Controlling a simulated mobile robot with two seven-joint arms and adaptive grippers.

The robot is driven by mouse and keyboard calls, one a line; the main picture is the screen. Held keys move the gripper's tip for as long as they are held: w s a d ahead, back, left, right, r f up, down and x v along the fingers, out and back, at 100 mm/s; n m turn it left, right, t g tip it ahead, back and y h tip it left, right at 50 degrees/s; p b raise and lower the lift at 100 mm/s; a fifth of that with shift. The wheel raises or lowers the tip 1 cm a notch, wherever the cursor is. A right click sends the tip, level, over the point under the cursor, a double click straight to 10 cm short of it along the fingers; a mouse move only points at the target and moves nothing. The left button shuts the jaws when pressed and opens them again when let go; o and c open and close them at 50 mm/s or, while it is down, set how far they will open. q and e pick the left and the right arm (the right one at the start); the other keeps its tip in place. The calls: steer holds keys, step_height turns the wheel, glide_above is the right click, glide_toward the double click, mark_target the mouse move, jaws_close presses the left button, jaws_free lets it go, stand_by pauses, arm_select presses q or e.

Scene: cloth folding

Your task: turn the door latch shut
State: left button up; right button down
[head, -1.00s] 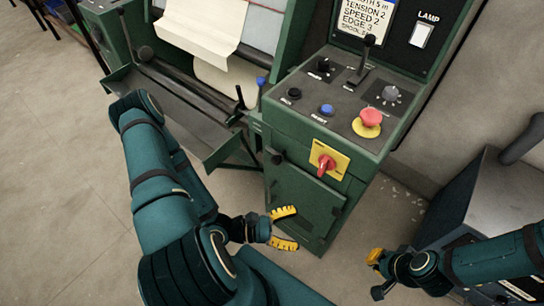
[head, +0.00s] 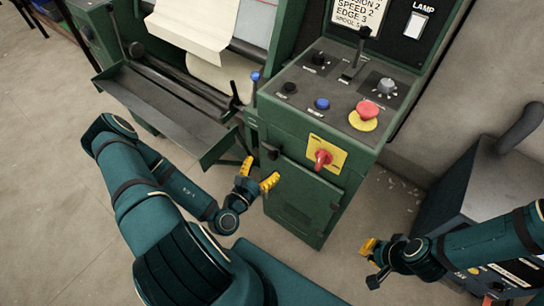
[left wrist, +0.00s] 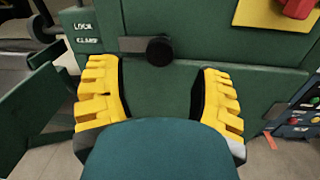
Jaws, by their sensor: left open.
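The door latch (head: 272,153) is a small dark knob at the upper left of the green cabinet door (head: 302,198). In the left wrist view, the round black latch knob (left wrist: 159,51) has a dark bar reaching left from it. My left gripper (head: 260,172) is open and empty just in front of the latch. In the left wrist view, its yellow fingers (left wrist: 160,70) stand on either side of the knob, apart from it. I cannot tell the remaining depth. My right gripper (head: 371,262) is at the lower right, away from the door; its opening is unclear.
A red rotary switch on a yellow plate (head: 326,155) sits right of the latch. A metal tray (head: 165,110) juts out left of the cabinet. A control panel (head: 335,85) is above. A grey machine (head: 480,190) stands at the right.

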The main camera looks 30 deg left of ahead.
mark_target(271, 158)
arm_select(q)
steer(key=shift+w+b, duration=0.3)
steer(key=shift+w, duration=2.35)
jaws_close()
